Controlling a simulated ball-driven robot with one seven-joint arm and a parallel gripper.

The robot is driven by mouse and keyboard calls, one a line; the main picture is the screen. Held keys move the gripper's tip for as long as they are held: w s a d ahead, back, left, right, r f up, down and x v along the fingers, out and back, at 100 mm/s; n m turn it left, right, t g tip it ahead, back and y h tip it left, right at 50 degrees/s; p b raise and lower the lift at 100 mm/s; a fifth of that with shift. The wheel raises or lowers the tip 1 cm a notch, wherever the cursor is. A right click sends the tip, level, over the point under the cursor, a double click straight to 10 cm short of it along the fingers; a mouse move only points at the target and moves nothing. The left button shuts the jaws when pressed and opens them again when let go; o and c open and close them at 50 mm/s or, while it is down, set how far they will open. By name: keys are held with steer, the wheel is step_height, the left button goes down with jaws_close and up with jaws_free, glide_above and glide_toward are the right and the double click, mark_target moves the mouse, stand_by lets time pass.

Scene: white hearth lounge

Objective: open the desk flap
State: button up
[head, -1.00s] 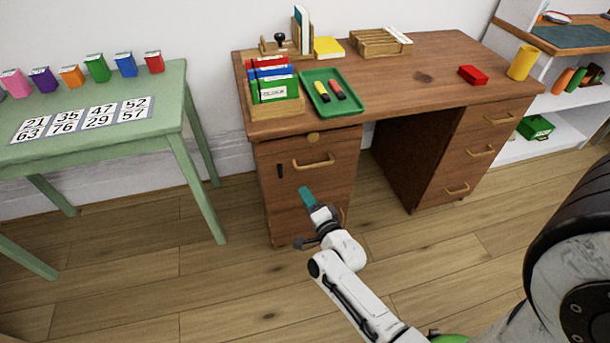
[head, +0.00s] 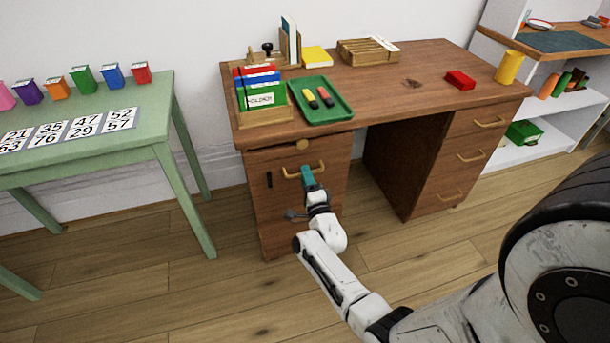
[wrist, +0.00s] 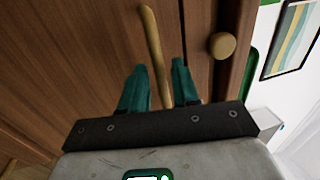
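The wooden desk (head: 425,92) stands against the wall. Its left front panel (head: 285,208) has a brass bar handle (head: 291,176), a round knob (head: 302,144) above it and a dark slot at the left; the panel looks closed. My gripper (head: 306,170) is at the bar handle. In the wrist view, the two teal fingers of my gripper (wrist: 158,82) are apart, with the bar handle (wrist: 152,45) running between them. Gaps show on both sides of the bar, so it is not gripped. The round knob (wrist: 222,45) is to the right there.
On the desk top are a file box (head: 264,115), a green tray (head: 338,111) with markers, a yellow book (head: 317,56), a red block (head: 460,79) and a yellow cup (head: 509,67). A green table (head: 160,125) stands left.

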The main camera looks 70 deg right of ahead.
steer(key=shift+w+d+r, duration=0.15)
steer(key=shift+w+d, duration=0.3)
steer(key=shift+d, duration=0.1)
steer(key=shift+c, duration=0.3)
jaws_close()
